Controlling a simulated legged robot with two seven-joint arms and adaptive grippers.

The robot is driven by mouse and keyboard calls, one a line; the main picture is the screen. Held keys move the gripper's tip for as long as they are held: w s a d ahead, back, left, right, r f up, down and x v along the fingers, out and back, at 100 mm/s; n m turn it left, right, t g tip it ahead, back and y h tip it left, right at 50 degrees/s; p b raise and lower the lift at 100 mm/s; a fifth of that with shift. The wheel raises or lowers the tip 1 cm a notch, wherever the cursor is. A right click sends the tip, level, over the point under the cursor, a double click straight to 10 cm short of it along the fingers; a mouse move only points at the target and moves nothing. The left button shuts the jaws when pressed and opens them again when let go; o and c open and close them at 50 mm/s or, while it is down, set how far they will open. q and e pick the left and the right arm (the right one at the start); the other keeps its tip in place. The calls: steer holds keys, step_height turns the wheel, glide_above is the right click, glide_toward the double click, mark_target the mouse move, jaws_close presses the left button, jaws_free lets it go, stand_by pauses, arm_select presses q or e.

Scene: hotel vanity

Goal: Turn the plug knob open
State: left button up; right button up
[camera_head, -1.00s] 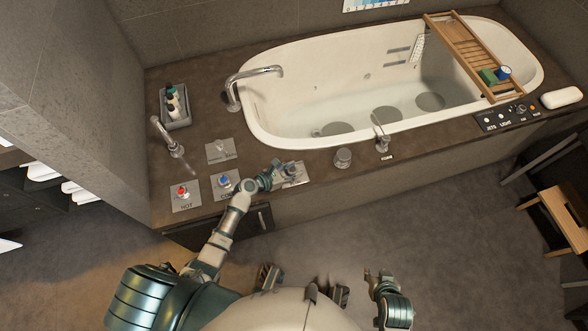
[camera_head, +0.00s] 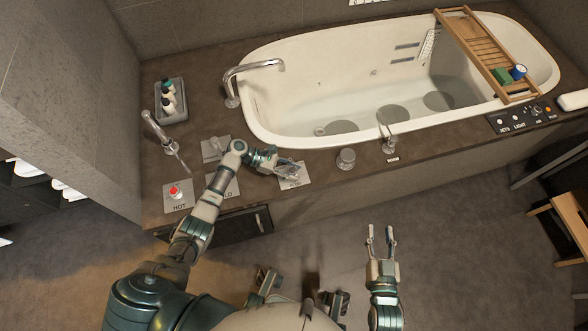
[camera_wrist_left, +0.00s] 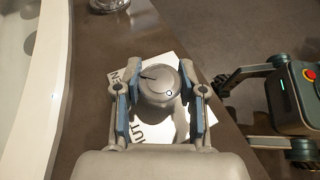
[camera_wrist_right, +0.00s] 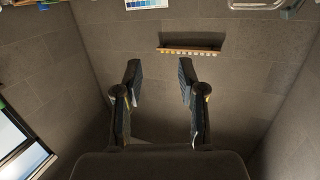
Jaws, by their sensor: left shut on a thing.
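The plug knob (camera_wrist_left: 158,88) is a round grey-silver knob with a dark pointer mark, on a white plate (camera_wrist_left: 178,60) with partly hidden lettering. The mark points up-left, toward the letters at the plate's left edge, in the left wrist view. My left gripper (camera_wrist_left: 160,96) has a finger on each side of the knob and is shut on it. In the head view the left gripper (camera_head: 289,166) sits over this plate (camera_head: 301,180) and mostly hides the knob. My right gripper (camera_head: 381,233) is open and empty above the floor, away from the counter.
The red hot knob (camera_head: 174,190) stands to the left, and my left arm partly covers the cold plate. A silver knob (camera_head: 346,158) and a hand shower (camera_head: 388,143) stand right of the plug plate. The bathtub (camera_head: 300,128) lies behind.

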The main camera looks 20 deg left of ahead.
arm_select(q)
steer(key=shift+a+m+g, duration=0.1)
steer(key=shift+m+g, duration=0.3)
arm_select(e)
steer(key=shift+w+a+r+t, duration=0.15)
steer(key=shift+r+t, duration=0.25)
steer(key=shift+r, duration=0.2)
arm_select(q)
steer(key=o, duration=1.2)
steer(key=shift+c, duration=0.2)
steer(key=v, duration=1.2)
steer(key=shift+a+f, duration=0.15)
steer(key=shift+f, duration=0.05)
